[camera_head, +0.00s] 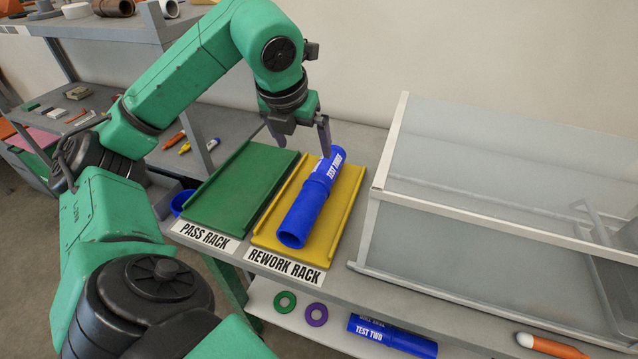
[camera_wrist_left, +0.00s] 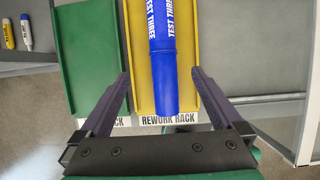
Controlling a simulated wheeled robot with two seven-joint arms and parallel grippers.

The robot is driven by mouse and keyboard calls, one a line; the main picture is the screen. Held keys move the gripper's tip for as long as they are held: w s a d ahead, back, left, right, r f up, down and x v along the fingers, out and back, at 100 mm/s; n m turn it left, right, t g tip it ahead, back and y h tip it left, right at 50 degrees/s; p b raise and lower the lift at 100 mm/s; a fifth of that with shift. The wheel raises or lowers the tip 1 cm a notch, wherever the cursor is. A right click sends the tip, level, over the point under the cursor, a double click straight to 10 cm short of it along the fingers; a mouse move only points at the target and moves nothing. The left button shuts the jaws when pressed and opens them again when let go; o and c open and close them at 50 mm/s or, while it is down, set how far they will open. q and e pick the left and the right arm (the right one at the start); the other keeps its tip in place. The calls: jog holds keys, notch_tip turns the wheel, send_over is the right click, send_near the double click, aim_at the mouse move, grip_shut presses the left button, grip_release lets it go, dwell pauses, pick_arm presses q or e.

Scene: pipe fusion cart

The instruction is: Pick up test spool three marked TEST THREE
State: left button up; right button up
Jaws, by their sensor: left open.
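The blue test spool marked TEST THREE (camera_head: 311,199) lies lengthwise in the yellow rework rack (camera_head: 343,204). Its far part is near my left gripper in the head view. My left gripper (camera_head: 298,140) is open and points down above the far end of the racks. In the left wrist view the spool (camera_wrist_left: 163,60) runs down between the two spread dark fingers of the left gripper (camera_wrist_left: 165,85), with space on both sides. The fingers look apart from the spool. My right gripper is not in view.
The green pass rack (camera_head: 240,185) is empty beside the rework rack. A clear-panelled enclosure (camera_head: 480,190) stands to the right. A blue spool marked TEST TWO (camera_head: 392,336), a green ring (camera_head: 285,302) and a purple ring (camera_head: 316,314) lie on the lower shelf. A grey shelf (camera_head: 100,28) stands at left.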

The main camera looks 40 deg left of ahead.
aim_at(315, 183)
pick_arm(q)
jog(key=x, duration=0.3)
jog(key=b+x, duration=0.1)
jog(key=x, duration=0.3)
jog(key=s+b+x, duration=0.1)
jog(key=x, duration=0.3)
jog(key=shift+s+d+f, duration=0.1)
jog(key=shift+d+f, duration=0.1)
jog(key=shift+d, duration=0.05)
jog(key=x, duration=0.2)
jog(key=p+x, duration=0.1)
jog(key=x, duration=0.3)
jog(key=shift+d+f, duration=0.1)
jog(key=shift+d, duration=0.2)
jog(key=shift+f, duration=0.25)
grip_shut()
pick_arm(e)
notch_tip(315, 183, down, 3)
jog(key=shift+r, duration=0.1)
pick_arm(q)
jog(key=shift+w+r, duration=0.15)
jog(key=shift+w, duration=0.05)
